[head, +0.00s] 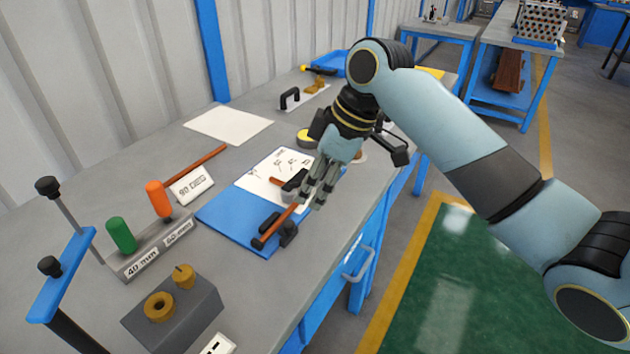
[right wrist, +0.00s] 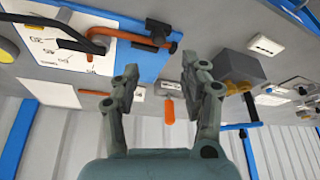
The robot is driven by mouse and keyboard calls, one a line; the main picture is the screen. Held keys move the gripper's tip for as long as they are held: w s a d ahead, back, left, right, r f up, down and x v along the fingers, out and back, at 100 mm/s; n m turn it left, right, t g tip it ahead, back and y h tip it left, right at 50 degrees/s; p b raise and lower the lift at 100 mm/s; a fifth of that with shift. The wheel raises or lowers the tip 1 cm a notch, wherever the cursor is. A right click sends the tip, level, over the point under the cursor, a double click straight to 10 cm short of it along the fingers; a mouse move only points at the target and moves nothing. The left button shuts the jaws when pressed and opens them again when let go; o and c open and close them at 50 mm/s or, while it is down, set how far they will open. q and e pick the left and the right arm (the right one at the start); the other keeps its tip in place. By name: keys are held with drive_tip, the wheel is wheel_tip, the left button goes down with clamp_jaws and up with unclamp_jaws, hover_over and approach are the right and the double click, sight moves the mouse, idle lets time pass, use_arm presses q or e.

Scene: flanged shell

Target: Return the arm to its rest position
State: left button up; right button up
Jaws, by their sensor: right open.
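My right arm reaches in from the right in the head view, its links bent over the workbench (head: 95,180). My right gripper (head: 312,200) points down over the blue mat (head: 228,218), with its fingers spread and nothing seen between them. In the right wrist view the gripper (right wrist: 160,68) also shows open and empty. An orange-brown bar with black ends (head: 272,228) lies on the mat, close below or beside the fingertips in the head view; I cannot tell the gap. My left arm and gripper are not in view.
A rack (head: 150,250) holds an orange handle (head: 158,198) and a green handle (head: 121,235). A grey block (head: 185,318) carries brass parts. A blue-topped stand (head: 62,275) is at the left. Green floor (head: 460,270) lies clear beyond the bench's right edge.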

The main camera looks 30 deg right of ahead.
idle(0.5)
drive_tip(key=s+m+h, duration=0.4)
drive_tip(key=s+m, duration=0.4)
drive_tip(key=s, duration=1.5)
drive_tip(key=s+d+f+b, duration=0.15)
drive_tip(key=f+b, duration=0.25)
drive_tip(key=f, duration=1.4)
drive_tip(key=d+f+b, duration=0.2)
drive_tip(key=f+b, duration=0.2)
drive_tip(key=f, duration=1.4)
drive_tip(key=s+f+g+b, duration=0.2)
drive_tip(key=s+f+b, duration=0.4)
drive_tip(key=s+f, duration=1.2)
wheel_tip(320, 180, down, 3)
drive_tip(key=shift+s+d+m, duration=0.15)
drive_tip(key=shift+d+m, duration=0.25)
